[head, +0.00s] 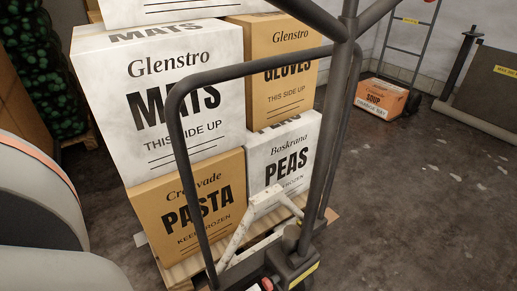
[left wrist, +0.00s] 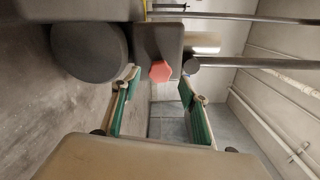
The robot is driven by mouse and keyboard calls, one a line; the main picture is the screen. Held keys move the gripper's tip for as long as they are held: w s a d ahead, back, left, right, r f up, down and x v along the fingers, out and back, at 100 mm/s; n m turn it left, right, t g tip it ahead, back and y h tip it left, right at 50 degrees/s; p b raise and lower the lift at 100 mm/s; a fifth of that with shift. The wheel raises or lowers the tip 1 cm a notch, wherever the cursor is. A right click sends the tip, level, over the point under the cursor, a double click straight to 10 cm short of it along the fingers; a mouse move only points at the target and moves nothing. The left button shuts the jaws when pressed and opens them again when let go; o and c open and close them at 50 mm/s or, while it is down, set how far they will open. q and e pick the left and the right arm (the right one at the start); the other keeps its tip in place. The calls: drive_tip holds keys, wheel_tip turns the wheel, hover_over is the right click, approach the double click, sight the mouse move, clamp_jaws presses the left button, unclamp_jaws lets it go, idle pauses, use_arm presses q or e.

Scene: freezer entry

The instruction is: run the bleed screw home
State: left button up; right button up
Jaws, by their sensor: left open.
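The bleed screw (left wrist: 160,71) shows in the left wrist view as a small red hexagonal head on a dark grey block. My left gripper (left wrist: 159,84) is open, with green pads on its two fingers. The screw head appears between and just beyond the fingertips, with a gap on both sides; I cannot tell the exact depth. In the head view a small red part (head: 267,284) at the base of the pallet jack (head: 330,120) may be the same screw. My left gripper is hidden there, and only pale arm links show at left. My right gripper is not in view.
A loaded pallet with a MATS box (head: 150,150), a PASTA box (head: 200,205) and a PEAS box (head: 285,165) stands behind the jack's handle. A SOUP box (head: 380,98) lies further back. A round dark part (left wrist: 88,55) is near my left finger.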

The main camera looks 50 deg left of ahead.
use_arm(q)
drive_tip(key=s, duration=0.8)
drive_tip(key=shift+a, duration=0.35)
drive_tip(key=shift+o, duration=0.2)
